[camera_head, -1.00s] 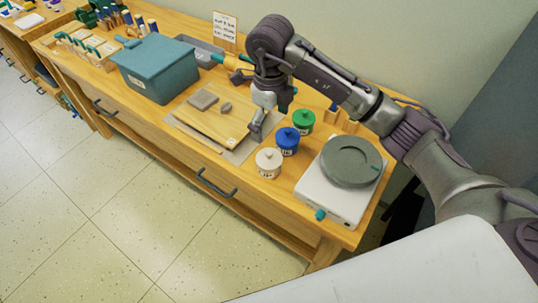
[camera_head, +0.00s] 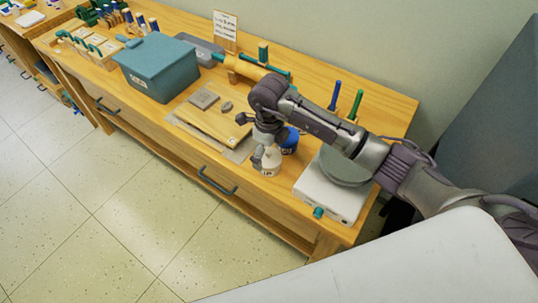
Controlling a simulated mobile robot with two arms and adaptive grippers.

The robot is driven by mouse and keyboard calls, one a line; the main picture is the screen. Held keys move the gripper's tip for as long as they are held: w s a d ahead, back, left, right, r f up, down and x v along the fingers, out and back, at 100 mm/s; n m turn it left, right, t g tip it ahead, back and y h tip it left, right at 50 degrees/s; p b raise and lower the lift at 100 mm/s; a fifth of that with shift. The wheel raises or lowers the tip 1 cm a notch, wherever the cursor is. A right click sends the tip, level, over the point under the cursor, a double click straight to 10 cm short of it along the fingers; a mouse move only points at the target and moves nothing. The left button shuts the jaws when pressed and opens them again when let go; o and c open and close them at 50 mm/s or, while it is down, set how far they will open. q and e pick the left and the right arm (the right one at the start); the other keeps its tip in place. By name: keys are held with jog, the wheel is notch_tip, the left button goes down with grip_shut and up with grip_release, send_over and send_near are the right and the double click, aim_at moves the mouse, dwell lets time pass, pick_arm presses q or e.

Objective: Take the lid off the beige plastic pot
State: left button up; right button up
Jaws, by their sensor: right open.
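The beige plastic pot (camera_head: 271,165) stands upright near the front edge of the wooden bench, with a dark-marked label on its front. My right gripper (camera_head: 264,154) comes down from above, right over the pot's top, with its jaws open around the lid area. The lid is mostly hidden by the fingers, and I cannot tell whether they touch it. The blue pot (camera_head: 290,142) stands just behind, partly covered by my arm. My left gripper is not in view.
A white device with a grey round plate (camera_head: 340,168) stands right of the pots under my forearm. A board (camera_head: 212,124) with grey pieces lies to the left, and a teal lidded box (camera_head: 157,70) beyond it. Upright blue and green tools (camera_head: 335,94) stand at the back.

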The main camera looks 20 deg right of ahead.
jog(key=shift+s, duration=0.2)
jog(key=c, duration=1.7)
jog(key=shift+f, duration=0.1)
jog(key=shift+c, duration=0.9)
